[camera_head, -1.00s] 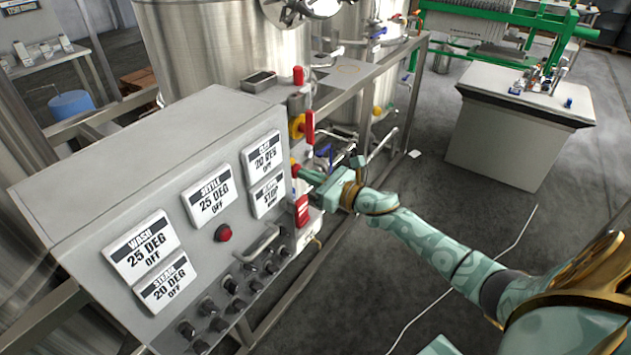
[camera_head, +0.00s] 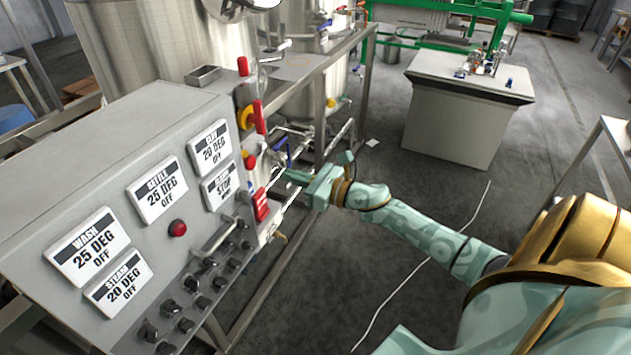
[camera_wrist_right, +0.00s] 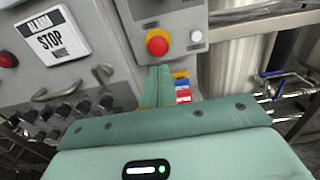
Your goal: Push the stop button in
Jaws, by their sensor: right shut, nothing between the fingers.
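The stop button, a red round head on a yellow collar, is on the grey panel's right end in the head view (camera_head: 250,160). It also shows in the right wrist view (camera_wrist_right: 157,42). I cannot tell how far in its head sits. My right gripper (camera_head: 288,175) is shut and empty, a short gap to the right of the button in the head view. In the right wrist view its closed fingers (camera_wrist_right: 158,72) point at the panel, with their tips just below the button in the picture. My left gripper is not in view.
The panel carries several labelled displays (camera_head: 157,190), another red button (camera_head: 178,228), a handle and several black knobs. A red and yellow switch (camera_head: 248,116) is above the stop button; a white button (camera_wrist_right: 196,36) is beside it. Pipes and a steel frame stand behind my right gripper.

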